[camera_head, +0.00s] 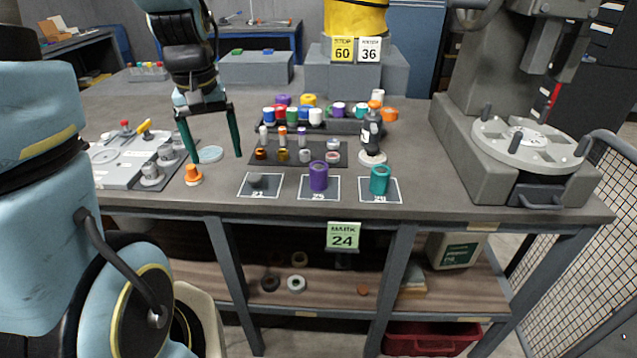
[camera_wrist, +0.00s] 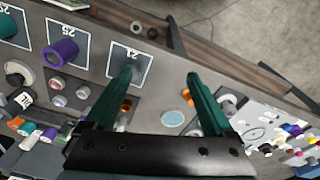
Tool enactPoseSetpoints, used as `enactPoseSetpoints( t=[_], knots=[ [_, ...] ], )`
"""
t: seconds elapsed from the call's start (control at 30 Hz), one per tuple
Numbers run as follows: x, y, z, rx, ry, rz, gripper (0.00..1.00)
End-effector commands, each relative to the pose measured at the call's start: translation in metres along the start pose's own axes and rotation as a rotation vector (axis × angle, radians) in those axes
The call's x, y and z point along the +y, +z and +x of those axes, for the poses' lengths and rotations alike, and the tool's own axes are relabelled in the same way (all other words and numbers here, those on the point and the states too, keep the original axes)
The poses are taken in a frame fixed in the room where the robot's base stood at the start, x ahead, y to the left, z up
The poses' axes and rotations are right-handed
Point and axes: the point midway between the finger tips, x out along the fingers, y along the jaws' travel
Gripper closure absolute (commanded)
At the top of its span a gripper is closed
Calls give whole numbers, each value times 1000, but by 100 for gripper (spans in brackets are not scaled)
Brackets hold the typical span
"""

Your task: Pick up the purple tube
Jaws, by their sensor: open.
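The purple tube (camera_head: 318,176) stands upright on the middle dark mat (camera_head: 331,194), marked 25, near the bench's front edge. It also shows in the wrist view (camera_wrist: 62,52), left of the fingers. My gripper (camera_head: 213,156) is open and empty with its green fingers pointing down, left of the tube and apart from it. In the wrist view the two fingers (camera_wrist: 161,78) are spread with nothing between them. Smaller purple pieces sit farther back among the caps.
An orange piece (camera_head: 193,175) is near my gripper. A dark bottle (camera_head: 371,134) and a tray of small caps (camera_head: 326,150) stand behind the tube.

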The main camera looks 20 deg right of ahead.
Motion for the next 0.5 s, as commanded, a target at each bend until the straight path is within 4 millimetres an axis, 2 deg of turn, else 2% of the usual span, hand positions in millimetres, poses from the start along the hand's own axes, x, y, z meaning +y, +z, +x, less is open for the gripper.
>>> enactPoseSetpoints(
  t=[0.03, 0.1, 0.3, 0.4, 0.5],
  knots=[
    [26, -11, 10, -11, 2, 26, 12],
    [60, -23, 13, -28, 3, 43, 12],
    [151, -35, 18, -67, -8, 89, 12],
    [182, -34, 18, -76, -15, 104, 12],
    [200, -32, 18, -82, -20, 112, 12]
  ],
)
